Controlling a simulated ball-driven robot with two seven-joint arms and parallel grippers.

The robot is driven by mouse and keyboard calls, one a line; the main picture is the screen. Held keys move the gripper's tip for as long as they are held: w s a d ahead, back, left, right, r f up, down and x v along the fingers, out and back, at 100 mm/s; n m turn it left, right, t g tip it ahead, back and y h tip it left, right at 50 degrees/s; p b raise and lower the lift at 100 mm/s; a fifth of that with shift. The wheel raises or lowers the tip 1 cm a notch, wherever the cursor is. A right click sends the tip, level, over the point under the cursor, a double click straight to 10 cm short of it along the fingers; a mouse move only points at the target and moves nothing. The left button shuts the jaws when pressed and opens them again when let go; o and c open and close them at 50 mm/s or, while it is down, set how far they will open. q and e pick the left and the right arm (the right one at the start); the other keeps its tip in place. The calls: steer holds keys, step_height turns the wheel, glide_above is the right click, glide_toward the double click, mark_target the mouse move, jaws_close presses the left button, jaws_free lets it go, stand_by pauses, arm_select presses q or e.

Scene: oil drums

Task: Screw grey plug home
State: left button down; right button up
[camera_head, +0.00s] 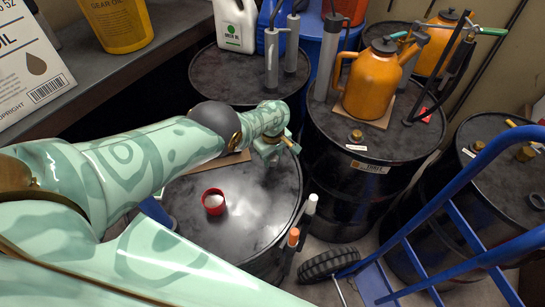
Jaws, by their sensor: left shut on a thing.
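My left arm reaches in from the left, and its mint-green gripper (272,156) points down at the far part of the near black drum (255,220). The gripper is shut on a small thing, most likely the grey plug. The fingers hide nearly all of it, and I cannot tell how it sits in the drum's hole. My right gripper is out of view.
A red cup (214,202) with white contents stands on the near drum. An orange oil can (368,82) stands on the drum behind right, with a brass plug (356,136) near its edge. A blue hand truck (440,235) fills the right. A white bottle (235,27) stands farther back.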

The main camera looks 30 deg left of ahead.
arm_select(q)
steer(key=m, duration=0.4)
steer(key=shift+m, duration=1.1)
steer(key=shift+m, duration=1.2)
steer(key=m, duration=0.4)
steer(key=shift+d, duration=0.1)
